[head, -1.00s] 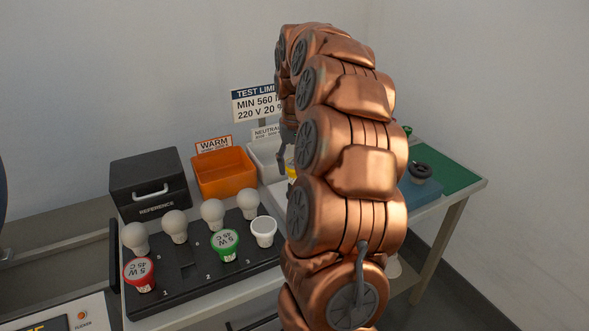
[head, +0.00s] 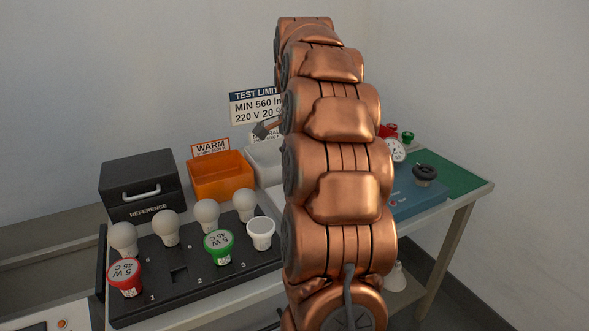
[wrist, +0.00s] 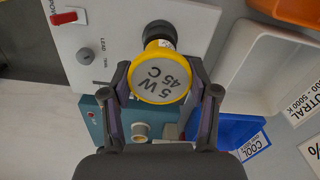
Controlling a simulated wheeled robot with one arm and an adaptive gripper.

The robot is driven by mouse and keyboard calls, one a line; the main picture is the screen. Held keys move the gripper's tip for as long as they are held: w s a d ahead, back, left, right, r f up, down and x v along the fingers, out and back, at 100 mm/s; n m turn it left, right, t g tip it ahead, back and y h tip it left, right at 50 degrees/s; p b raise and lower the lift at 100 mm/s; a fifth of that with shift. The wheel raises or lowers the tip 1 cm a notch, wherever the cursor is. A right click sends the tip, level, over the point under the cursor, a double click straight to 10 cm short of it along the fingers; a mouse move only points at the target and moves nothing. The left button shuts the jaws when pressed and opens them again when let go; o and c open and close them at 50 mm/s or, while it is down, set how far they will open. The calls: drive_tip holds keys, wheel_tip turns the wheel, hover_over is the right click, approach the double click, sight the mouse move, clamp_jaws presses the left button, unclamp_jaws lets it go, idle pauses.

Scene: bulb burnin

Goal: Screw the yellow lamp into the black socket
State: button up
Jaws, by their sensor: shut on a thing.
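The yellow lamp (wrist: 160,77), marked 5 W 45 C on its face, is between the two fingers of my gripper (wrist: 160,82) in the wrist view. The fingers are shut on its sides. The black socket (wrist: 159,31) shows just beyond the lamp on a pale panel. The lamp's body overlaps the lower side of the socket in this view; I cannot tell whether they touch or how high the lamp is. In the head view my arm hides the lamp and the socket.
The panel carries a red switch (wrist: 64,18) and a grey knob (wrist: 86,56). A teal box (wrist: 92,120) and a blue bin (wrist: 228,130) are close by. A white bin (wrist: 262,70) lies right. The black tray (head: 200,287) holds several lamps, beside an orange bin (head: 222,182).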

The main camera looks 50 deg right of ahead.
drive_tip(key=m, duration=0.4)
drive_tip(key=shift+f+b, duration=0.1)
drive_tip(key=shift+b, duration=0.3)
drive_tip(key=m, duration=0.4)
drive_tip(key=shift+s, duration=0.1)
drive_tip(key=o, duration=1)
drive_tip(key=shift+o, duration=0.2)
